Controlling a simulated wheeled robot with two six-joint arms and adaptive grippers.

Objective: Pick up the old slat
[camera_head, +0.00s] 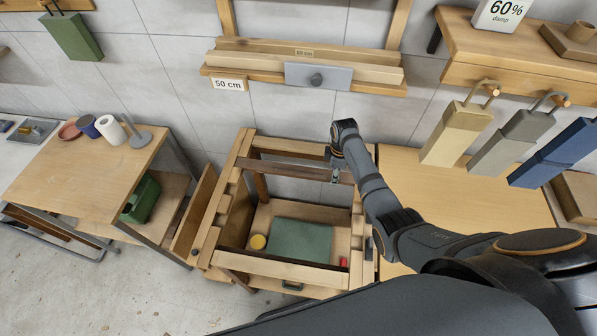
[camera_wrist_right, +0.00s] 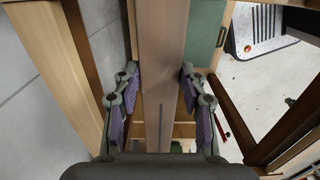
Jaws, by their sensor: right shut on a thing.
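The old slat, a flat brown board (camera_head: 285,170), spans the top opening of a wooden crate-like frame (camera_head: 240,190) near its back rail. My right gripper (camera_head: 337,175) is at the slat's right part, reaching down from above. In the right wrist view the slat (camera_wrist_right: 162,60) runs lengthwise between the two purple-padded fingers (camera_wrist_right: 160,110), and the gripper is shut on it. Whether the slat's ends still touch the frame is hard to tell. My left gripper is not in view.
Inside the frame lie a green panel (camera_head: 300,240), a yellow round thing (camera_head: 258,242) and a small red thing (camera_head: 343,262). A wall shelf (camera_head: 300,75) with pale boards is behind. A side table (camera_head: 80,165) stands left; a bare wooden top (camera_head: 460,205) is right.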

